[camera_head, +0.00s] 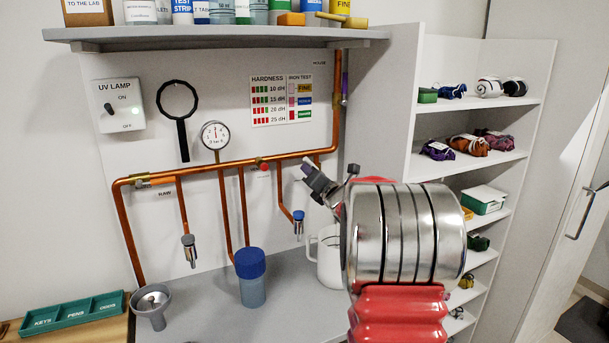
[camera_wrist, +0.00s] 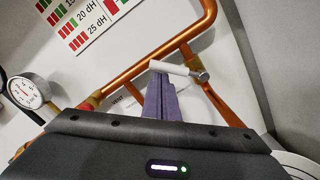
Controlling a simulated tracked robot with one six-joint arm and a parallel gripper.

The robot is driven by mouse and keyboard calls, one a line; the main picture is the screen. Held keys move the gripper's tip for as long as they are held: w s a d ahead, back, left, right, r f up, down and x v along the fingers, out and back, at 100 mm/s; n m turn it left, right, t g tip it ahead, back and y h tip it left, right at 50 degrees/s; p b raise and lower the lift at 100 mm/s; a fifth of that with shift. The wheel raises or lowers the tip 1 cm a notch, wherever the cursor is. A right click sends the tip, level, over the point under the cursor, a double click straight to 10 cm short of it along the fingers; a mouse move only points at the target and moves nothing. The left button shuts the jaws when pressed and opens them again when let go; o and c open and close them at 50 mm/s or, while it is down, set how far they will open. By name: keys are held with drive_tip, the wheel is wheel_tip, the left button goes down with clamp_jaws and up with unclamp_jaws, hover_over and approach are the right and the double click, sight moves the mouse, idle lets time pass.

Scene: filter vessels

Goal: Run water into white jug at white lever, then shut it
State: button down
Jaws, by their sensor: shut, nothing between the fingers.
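The white jug (camera_head: 329,258) stands upright on the grey counter in the head view, its right side hidden behind my arm. The white lever (camera_wrist: 172,68) shows in the wrist view as a short white bar on a metal valve at a copper pipe. My gripper (camera_head: 308,169) is shut and empty; its purple fingers (camera_wrist: 160,98) reach up to the lever's left part, and I cannot tell whether they touch it. In the head view my gripper and arm hide the lever. The outlet over the jug and any water are not visible.
A blue-tipped tap (camera_head: 298,222) hangs left of the jug. A blue-lidded vessel (camera_head: 252,277) and a funnel (camera_head: 152,303) stand further left. A pressure gauge (camera_head: 215,136) sits above the copper pipe (camera_head: 225,165). Open shelves (camera_head: 470,105) stand on the right.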

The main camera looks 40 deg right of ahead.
idle(0.4)
drive_tip(key=shift+f, duration=0.1)
drive_tip(key=s+a+f, duration=0.3)
drive_tip(key=s+a, duration=0.2)
drive_tip(key=s, duration=0.5)
drive_tip(key=shift+a, duration=0.25)
drive_tip(key=shift+w, duration=0.1)
idle(6.2)
